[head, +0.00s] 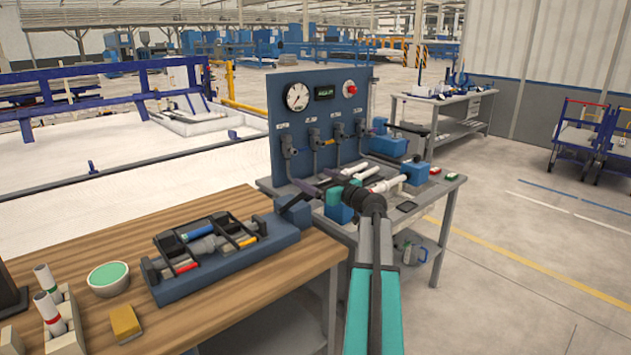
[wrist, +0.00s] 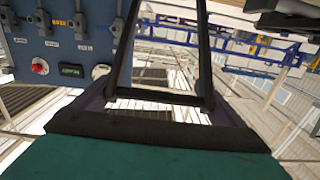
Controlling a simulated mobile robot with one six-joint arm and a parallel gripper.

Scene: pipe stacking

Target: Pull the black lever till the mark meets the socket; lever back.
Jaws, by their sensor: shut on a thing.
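A blue fixture (head: 225,262) lies on the wooden table in the head view. Grey pipe parts (head: 207,245) lie in it between black bars, with red and orange bands showing. Which band is the mark, and the gap at the socket, are too small to tell. My gripper (head: 313,190) reaches in from the right and is shut on the lever's upper end. In the wrist view, a black frame with a crossbar (wrist: 160,97) stands between the dark fingers. The pipes are not visible there.
A green-filled bowl (head: 108,278), a yellow sponge-like block (head: 126,321) and upright white pipes (head: 47,306) stand at the table's left. A blue gauge panel (head: 283,100) stands behind my gripper, above a grey bench (head: 445,190) with loose pipes.

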